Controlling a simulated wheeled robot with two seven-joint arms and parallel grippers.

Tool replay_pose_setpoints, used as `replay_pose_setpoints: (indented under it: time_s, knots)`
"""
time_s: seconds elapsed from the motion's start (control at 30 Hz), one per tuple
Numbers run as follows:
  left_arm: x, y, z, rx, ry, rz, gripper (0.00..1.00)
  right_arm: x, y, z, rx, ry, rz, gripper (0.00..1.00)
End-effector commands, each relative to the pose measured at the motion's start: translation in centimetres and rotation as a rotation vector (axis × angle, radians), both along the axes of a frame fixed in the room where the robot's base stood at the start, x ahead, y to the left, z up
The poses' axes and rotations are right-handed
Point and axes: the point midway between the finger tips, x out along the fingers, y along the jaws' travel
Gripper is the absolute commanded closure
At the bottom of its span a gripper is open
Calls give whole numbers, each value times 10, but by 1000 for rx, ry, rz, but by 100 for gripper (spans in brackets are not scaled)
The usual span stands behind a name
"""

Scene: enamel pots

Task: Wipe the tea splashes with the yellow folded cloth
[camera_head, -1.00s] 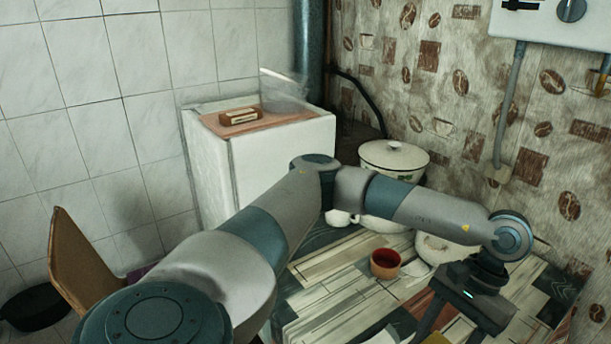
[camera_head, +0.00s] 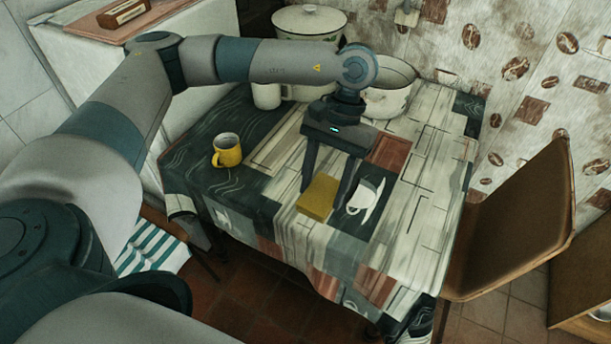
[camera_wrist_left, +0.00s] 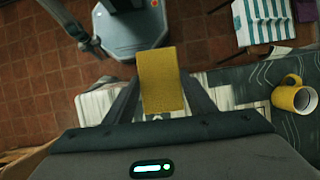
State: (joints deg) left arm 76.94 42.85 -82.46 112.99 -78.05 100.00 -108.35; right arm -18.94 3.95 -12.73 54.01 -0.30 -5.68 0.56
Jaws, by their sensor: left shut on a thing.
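The yellow folded cloth (camera_head: 318,197) is between the fingers of my left gripper (camera_head: 325,196), over the front part of the patterned tablecloth (camera_head: 420,215). The left wrist view also shows the cloth (camera_wrist_left: 160,80) between the two fingers of the gripper (camera_wrist_left: 160,100). The gripper points down and is shut on it. I cannot tell whether the cloth touches the table. I cannot make out any tea splashes among the dark and pale patches of the tablecloth. My right gripper is not in view.
A yellow mug (camera_head: 227,150) stands on the table's left side. Enamel pots (camera_head: 310,24) (camera_head: 388,98) stand at the back. A white cup shape (camera_head: 365,200), perhaps printed, is right of the cloth. A brown chair (camera_head: 515,220) stands at the right.

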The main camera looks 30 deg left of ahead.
Motion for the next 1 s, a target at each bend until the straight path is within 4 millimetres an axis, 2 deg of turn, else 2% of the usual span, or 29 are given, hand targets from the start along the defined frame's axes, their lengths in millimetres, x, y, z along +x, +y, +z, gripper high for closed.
replay_pose_setpoints:
  time_s: [0.37, 0.57, 0.77, 1.0]
  knots:
    - [0, 0, -2, 0, 1, 14, 71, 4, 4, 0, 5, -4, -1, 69]
    - [5, -4, -15, -1, 2, 147, 71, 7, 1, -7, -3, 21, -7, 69]
    - [18, -5, -39, -3, 7, 462, 71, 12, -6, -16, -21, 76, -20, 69]
    - [40, 10, -67, -3, 6, 991, 71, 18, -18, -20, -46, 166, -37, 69]
